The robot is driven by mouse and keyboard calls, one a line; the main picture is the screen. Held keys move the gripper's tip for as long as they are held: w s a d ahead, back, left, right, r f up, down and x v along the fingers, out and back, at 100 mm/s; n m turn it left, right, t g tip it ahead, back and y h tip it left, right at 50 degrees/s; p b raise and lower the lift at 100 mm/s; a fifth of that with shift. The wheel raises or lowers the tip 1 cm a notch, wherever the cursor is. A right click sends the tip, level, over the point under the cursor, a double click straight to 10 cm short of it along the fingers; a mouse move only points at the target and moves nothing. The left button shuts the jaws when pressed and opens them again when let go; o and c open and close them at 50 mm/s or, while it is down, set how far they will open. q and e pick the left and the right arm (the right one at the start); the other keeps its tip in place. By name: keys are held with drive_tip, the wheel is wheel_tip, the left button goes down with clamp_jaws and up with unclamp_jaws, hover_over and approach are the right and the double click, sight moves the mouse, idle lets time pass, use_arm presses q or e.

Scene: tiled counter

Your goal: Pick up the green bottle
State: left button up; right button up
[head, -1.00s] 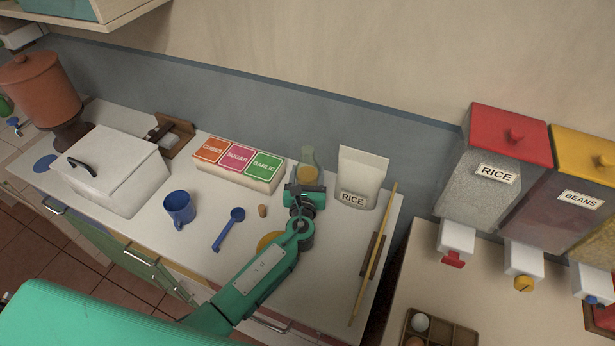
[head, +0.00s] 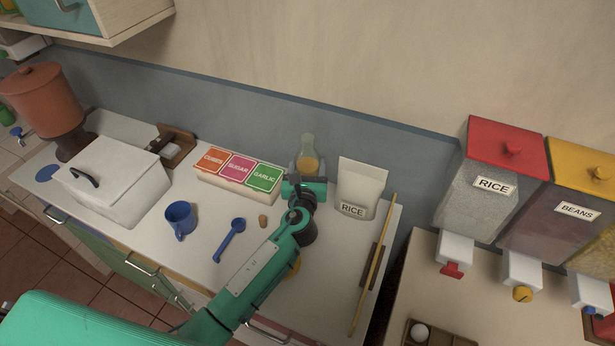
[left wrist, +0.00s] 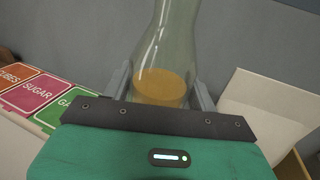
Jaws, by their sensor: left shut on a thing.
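The green bottle (head: 308,150) is a pale green, see-through bottle with amber liquid in its lower part. It stands upright at the back of the counter, between the box of labelled packets and the rice bag. My left gripper (head: 307,168) is shut on its lower body. In the left wrist view the bottle (left wrist: 165,55) sits between the two grey fingers (left wrist: 160,88), one on each side. Its base is hidden behind the gripper, so I cannot tell whether it touches the counter. My right gripper is not in view.
The packet box (head: 236,189) is close on the left, the white rice bag (head: 361,181) close on the right. A cork (head: 263,221), a blue scoop (head: 232,236) and a blue mug (head: 180,219) lie nearer the front. A long wooden stick (head: 374,265) lies at the right edge.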

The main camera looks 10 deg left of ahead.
use_arm(q)
wheel_tip(320, 180, up, 12)
idle(0.3)
